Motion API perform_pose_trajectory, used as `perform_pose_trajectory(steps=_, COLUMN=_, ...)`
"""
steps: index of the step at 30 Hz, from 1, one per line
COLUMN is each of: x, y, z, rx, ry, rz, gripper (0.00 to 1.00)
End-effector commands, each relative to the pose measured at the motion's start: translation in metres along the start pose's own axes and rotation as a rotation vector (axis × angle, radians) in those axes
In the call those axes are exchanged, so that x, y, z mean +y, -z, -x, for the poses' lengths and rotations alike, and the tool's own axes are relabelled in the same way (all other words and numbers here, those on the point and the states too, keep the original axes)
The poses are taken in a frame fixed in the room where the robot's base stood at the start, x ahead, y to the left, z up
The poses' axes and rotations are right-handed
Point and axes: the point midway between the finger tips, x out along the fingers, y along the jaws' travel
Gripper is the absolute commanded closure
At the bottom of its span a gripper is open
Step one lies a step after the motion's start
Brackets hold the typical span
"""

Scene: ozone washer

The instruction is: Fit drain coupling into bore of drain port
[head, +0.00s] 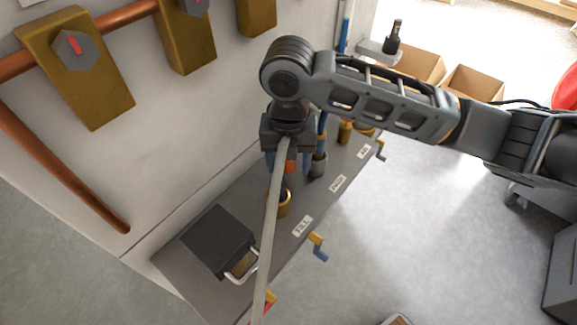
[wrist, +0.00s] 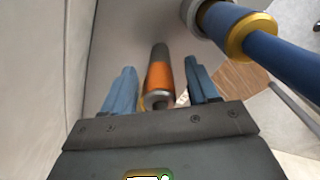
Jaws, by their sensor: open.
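An orange and grey coupling shows between my fingers in the wrist view (wrist: 159,76), with a metal ring at its near end. In the head view its orange part (head: 289,168) is mostly hidden. I cannot tell for certain that it is the drain coupling. My gripper (head: 289,163) is open, with one blue finger on each side of the coupling; the fingers also show in the wrist view (wrist: 161,90). A brass ring port (head: 284,203) lies below the coupling on the grey shelf. I cannot tell whether the coupling is seated in it.
A blue hose with a gold ring (wrist: 250,36) stands close on the right. The shelf (head: 190,285) holds a dark box (head: 218,240), several labels and small levers (head: 318,247). A pale rod (head: 270,230) crosses in front. Copper pipe (head: 130,15) and brass blocks are on the wall.

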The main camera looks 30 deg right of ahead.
Motion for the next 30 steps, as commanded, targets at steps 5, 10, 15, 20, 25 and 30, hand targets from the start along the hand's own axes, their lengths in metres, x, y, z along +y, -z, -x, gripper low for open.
perform_pose_trajectory(steps=5, x=0.0000, y=0.0001, z=-0.0020, rx=0.000, ry=0.000, rz=0.000, gripper=0.41)
perform_pose_trajectory(steps=10, x=0.0001, y=0.0002, z=-0.0018, rx=0.000, ry=0.000, rz=0.001, gripper=0.50)
perform_pose_trajectory(steps=15, x=0.0002, y=0.0002, z=-0.0017, rx=0.000, ry=0.000, rz=0.001, gripper=0.67)
perform_pose_trajectory(steps=20, x=0.0002, y=0.0003, z=-0.0017, rx=0.000, ry=0.000, rz=0.001, gripper=0.82)
perform_pose_trajectory(steps=25, x=0.0002, y=0.0002, z=-0.0016, rx=0.000, ry=0.000, rz=0.001, gripper=0.98)
perform_pose_trajectory(steps=30, x=0.0002, y=0.0002, z=-0.0014, rx=0.000, ry=-0.001, rz=0.001, gripper=1.00)
